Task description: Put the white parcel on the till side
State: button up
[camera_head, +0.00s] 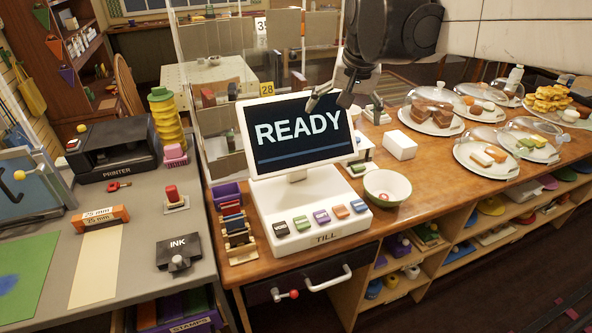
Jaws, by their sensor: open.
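A white box-shaped parcel (400,145) lies on the wooden counter (451,181), to the right of the till. The white till (305,219) has a screen that reads READY and a row of coloured keys. My gripper (343,110) hangs in front of the screen's upper right part in this view. Its fingers are spread apart, with nothing visible between them. The gripper is up and to the left of the parcel, apart from it. Its exact height above the counter is hard to tell.
A pale green-rimmed bowl (387,187) stands between the till and the parcel. Cake plates under clear domes (487,151) fill the counter's right part. A rack of coloured cards (236,232) stands left of the till. A grey desk (140,245) with a printer (117,149) is farther left.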

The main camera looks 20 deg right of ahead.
jog(key=s+a+f+n, duration=0.2)
jog(key=s+a+f, duration=0.1)
jog(key=s, duration=0.3)
jog(key=s+a+f+n+t, duration=0.1)
jog(key=s+a+f, duration=0.2)
jog(key=s, duration=0.3)
jog(key=s+a+f+n+t, duration=0.1)
jog(key=s+a+f+n, duration=0.1)
jog(key=s+f, duration=0.3)
jog(key=shift+s+a+n+y, duration=0.3)
jog(key=shift+s+a+y, duration=0.15)
jog(key=shift+a, duration=0.3)
notch_tip(320, 180, down, 4)
jog(key=b, duration=0.3)
jog(key=shift+r+b, duration=0.1)
jog(key=shift+b, duration=0.3)
